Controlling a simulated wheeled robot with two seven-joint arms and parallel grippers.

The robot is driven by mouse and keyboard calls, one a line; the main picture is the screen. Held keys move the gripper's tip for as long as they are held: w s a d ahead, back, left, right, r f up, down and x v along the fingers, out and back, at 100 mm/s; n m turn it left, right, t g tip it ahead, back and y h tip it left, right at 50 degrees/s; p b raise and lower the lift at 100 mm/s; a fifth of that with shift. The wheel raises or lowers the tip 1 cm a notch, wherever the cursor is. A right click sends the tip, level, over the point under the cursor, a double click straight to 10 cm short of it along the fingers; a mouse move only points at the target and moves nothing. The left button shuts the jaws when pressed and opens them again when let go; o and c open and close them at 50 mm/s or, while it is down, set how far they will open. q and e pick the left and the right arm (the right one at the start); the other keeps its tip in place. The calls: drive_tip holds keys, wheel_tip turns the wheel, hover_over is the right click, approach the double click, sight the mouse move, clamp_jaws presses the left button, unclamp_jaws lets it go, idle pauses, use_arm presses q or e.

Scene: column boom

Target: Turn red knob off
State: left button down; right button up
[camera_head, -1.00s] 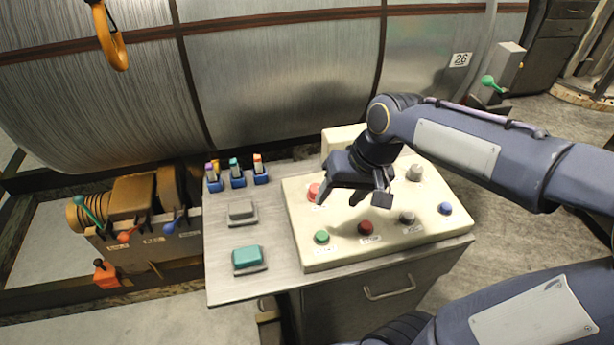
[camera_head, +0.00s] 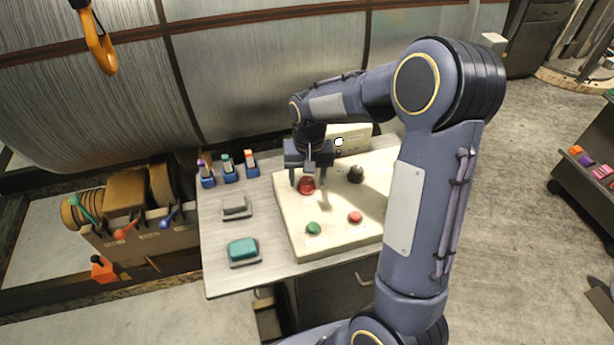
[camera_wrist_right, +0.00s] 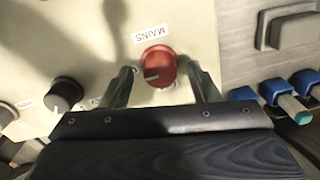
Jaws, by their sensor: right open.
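The red knob (camera_head: 306,186) sits at the back left of the cream control panel (camera_head: 290,218). In the right wrist view the red knob (camera_wrist_right: 158,66) is round, with a white pointer mark, beside a label reading MAINS. My right gripper (camera_head: 308,182) is over the knob, pointing down. In the wrist view the right gripper (camera_wrist_right: 163,82) is open, one finger on each side of the knob, with gaps visible. I cannot tell how far the fingertips are above the panel. My left gripper is not in view.
A black knob (camera_head: 356,174) stands right of the red one. A green button (camera_head: 313,228) and a red button (camera_head: 355,217) are nearer the front. My arm hides the panel's right side.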

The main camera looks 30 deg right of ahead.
drive_tip(key=shift+f, duration=0.3)
drive_tip(key=c, duration=1)
